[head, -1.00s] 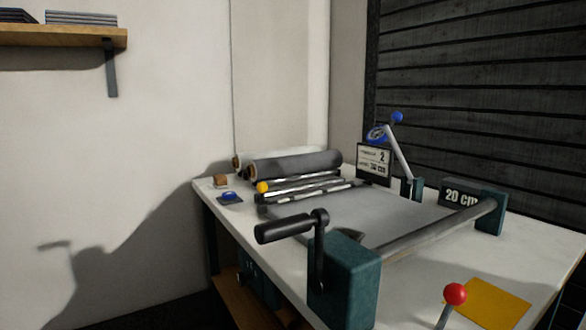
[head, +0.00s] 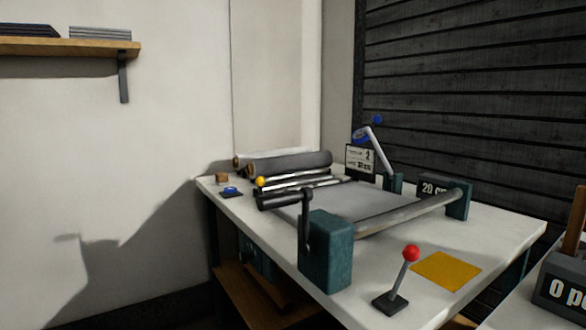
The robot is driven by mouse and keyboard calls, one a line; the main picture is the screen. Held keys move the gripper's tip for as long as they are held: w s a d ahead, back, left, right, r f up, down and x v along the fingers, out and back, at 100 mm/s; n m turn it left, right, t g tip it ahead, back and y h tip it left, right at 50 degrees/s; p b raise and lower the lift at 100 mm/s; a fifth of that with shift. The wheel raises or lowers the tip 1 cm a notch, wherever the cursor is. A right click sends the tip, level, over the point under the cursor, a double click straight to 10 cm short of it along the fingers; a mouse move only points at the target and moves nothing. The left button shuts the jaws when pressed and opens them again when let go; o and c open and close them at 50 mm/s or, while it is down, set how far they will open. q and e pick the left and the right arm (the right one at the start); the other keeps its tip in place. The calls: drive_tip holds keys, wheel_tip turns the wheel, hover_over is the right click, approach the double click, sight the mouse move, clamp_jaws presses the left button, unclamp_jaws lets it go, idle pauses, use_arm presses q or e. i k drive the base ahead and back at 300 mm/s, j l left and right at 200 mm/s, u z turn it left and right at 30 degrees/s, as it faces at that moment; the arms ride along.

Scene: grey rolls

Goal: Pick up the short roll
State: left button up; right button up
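Two rolls lie side by side at the back left of the white table. The nearer one is a dark grey roll (head: 290,164) with a brown core end. The one behind it is mostly hidden, and its brown end (head: 237,161) shows at the left. I cannot tell which of them is the short roll. Neither of my grippers is in view.
The white table (head: 228,208) carries a machine with a black crank (head: 281,200), teal blocks (head: 328,250) and a long bar. A red-knobbed lever (head: 410,254) and a yellow sheet (head: 446,270) are at the front. A second surface with a dark sign (head: 568,290) is at right.

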sight(266, 166)
drive_tip(key=i+j, duration=0.25)
drive_tip(key=j, duration=0.15)
drive_tip(key=i+j, duration=0.25)
drive_tip(key=j, duration=0.15)
drive_tip(key=i+j, duration=0.2)
drive_tip(key=j, duration=0.2)
drive_tip(key=i+j, duration=0.25)
drive_tip(key=j, duration=0.15)
